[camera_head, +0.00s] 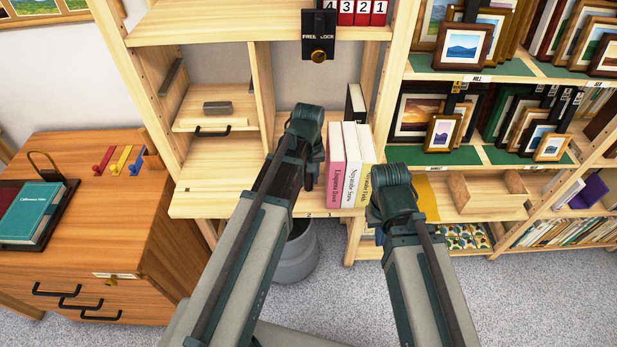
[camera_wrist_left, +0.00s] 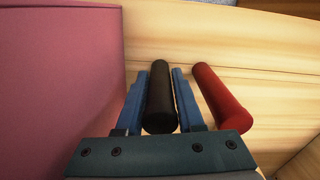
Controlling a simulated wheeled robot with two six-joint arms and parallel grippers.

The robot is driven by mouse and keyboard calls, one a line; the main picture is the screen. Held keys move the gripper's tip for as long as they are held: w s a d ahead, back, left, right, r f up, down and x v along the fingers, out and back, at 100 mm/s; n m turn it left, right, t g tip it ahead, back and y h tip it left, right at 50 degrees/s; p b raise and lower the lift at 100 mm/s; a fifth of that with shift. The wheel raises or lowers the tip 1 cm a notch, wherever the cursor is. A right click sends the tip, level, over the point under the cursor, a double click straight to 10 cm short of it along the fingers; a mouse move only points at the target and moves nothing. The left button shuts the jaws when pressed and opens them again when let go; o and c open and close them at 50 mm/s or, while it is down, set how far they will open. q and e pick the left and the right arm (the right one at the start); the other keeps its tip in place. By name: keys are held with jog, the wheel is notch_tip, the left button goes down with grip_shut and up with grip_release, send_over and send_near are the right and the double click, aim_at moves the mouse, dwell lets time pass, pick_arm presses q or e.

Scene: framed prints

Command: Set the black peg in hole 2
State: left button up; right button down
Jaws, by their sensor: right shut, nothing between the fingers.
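In the left wrist view the black peg (camera_wrist_left: 160,105) is between the blue fingers of my left gripper (camera_wrist_left: 160,95), which look closed against its sides. A red peg (camera_wrist_left: 220,98) stands just right of the fingers. In the head view my left gripper (camera_head: 308,184) points down beside the books, mostly hidden by its arm, and the pegs cannot be seen there. The holes are hidden. My right gripper (camera_head: 379,236) is shut and empty, partly hidden by its arm.
A pink book (camera_head: 336,170) stands close to the right of my left gripper, with white and yellow books beside it. A black lock box (camera_head: 319,35) hangs above. A grey bin (camera_head: 296,255) stands below the shelf. The board's left part is clear.

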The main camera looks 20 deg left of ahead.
pick_arm(q)
jog(key=o, duration=0.4)
notch_tip(320, 180, up, 14)
jog(key=p, duration=1.4)
jog(key=shift+f, duration=0.1)
jog(key=s+m, duration=0.5)
jog(key=s, duration=0.4)
jog(key=s+d+m+y, duration=0.1)
jog(key=s+d+m, duration=0.2)
jog(key=d, duration=0.7)
jog(key=shift+s+d+m, duration=0.25)
jog(key=shift+s+m, duration=0.15)
jog(key=shift+s, duration=0.75)
